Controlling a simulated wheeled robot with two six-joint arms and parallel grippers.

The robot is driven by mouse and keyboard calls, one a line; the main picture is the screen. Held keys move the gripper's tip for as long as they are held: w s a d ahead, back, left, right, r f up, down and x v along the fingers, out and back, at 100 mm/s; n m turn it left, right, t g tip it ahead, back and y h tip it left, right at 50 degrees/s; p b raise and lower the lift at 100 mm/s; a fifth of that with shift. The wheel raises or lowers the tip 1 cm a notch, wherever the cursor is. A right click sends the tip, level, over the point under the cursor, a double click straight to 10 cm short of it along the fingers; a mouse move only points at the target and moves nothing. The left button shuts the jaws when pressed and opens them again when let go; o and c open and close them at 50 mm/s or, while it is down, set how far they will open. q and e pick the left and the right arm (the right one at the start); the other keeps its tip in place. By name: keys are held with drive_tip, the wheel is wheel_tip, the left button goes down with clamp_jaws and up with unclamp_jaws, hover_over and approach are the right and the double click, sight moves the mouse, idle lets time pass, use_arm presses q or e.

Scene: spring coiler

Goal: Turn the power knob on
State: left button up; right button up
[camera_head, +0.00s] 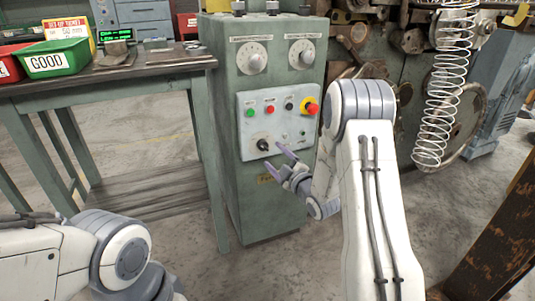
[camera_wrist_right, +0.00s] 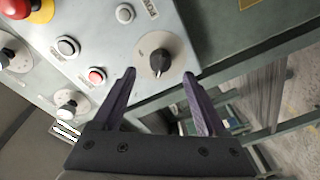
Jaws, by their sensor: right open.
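The power knob (camera_head: 263,144) is a black knob on a round plate at the lower left of the light grey control panel (camera_head: 290,98). In the right wrist view the knob (camera_wrist_right: 160,61) lies just beyond the fingertips, between their lines. My right gripper (camera_head: 271,155) is open and empty in front of the knob; its fingers also show in the right wrist view (camera_wrist_right: 160,75). No contact with the knob is visible. My left arm is at the lower left of the head view, with its gripper out of sight.
The panel also carries a green button (camera_head: 250,112), a red button (camera_head: 270,109) and a red-yellow emergency stop (camera_head: 311,107) near my right arm. A workbench (camera_head: 150,67) with a green GOOD bin (camera_head: 53,58) stands left. A hanging spring (camera_head: 440,95) is right.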

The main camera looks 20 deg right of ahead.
sight(266, 149)
drive_tip(key=w, duration=0.3)
drive_tip(key=w+b, duration=0.1)
drive_tip(key=w, duration=0.1)
drive_tip(key=shift+w+a, duration=0.1)
drive_tip(key=shift+a, duration=0.3)
clamp_jaws()
